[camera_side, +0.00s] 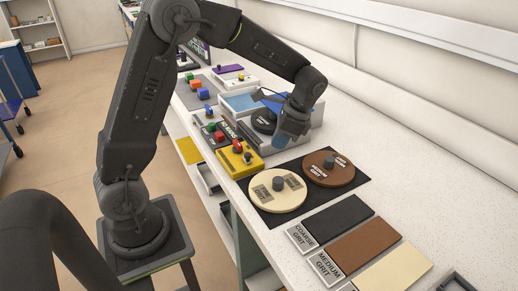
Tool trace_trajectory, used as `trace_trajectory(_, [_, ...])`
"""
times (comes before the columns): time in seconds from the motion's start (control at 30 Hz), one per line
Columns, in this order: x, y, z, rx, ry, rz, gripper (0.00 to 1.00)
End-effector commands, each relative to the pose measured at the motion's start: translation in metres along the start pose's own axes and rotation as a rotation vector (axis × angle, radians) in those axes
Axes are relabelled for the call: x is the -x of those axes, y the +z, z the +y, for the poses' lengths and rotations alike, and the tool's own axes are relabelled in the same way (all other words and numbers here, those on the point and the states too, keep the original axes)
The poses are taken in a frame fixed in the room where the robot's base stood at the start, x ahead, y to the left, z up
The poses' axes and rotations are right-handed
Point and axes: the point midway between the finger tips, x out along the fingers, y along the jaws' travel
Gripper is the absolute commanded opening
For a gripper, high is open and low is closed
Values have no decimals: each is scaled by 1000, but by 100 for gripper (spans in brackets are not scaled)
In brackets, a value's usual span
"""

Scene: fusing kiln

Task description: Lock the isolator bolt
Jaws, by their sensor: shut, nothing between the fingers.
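My gripper (286,143) points down over the bench, right of the yellow box and near a dark disc. Its fingers are small and partly blurred here; they look closed, with nothing seen between them. The yellow box (226,163) has a red knob (238,146) and a small knob or bolt (248,158) on top. Next to it a dark panel (205,133) carries red and green buttons. I cannot tell for certain which part is the isolator bolt, or whether it is locked.
A black mat (262,215) holds a cream disc (270,203) and a brown disc (346,177) with knobs. The dark disc (262,120) sits by a grey-white box (308,127). Grit slabs (336,218) lie in front. The bench's right side (420,190) is clear.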

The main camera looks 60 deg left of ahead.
Motion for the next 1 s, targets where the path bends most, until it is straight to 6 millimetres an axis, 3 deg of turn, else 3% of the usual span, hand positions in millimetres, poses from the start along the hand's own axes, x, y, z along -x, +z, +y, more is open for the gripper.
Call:
trace_trajectory(0.2, [-41, 5, 0, 1, 2, 0, 0])
trace_trajectory(0.5, [-51, 35, 0, 0, -1, 2, 0])
trace_trajectory(1.0, [-54, 42, -7, 0, 0, 2, 0])
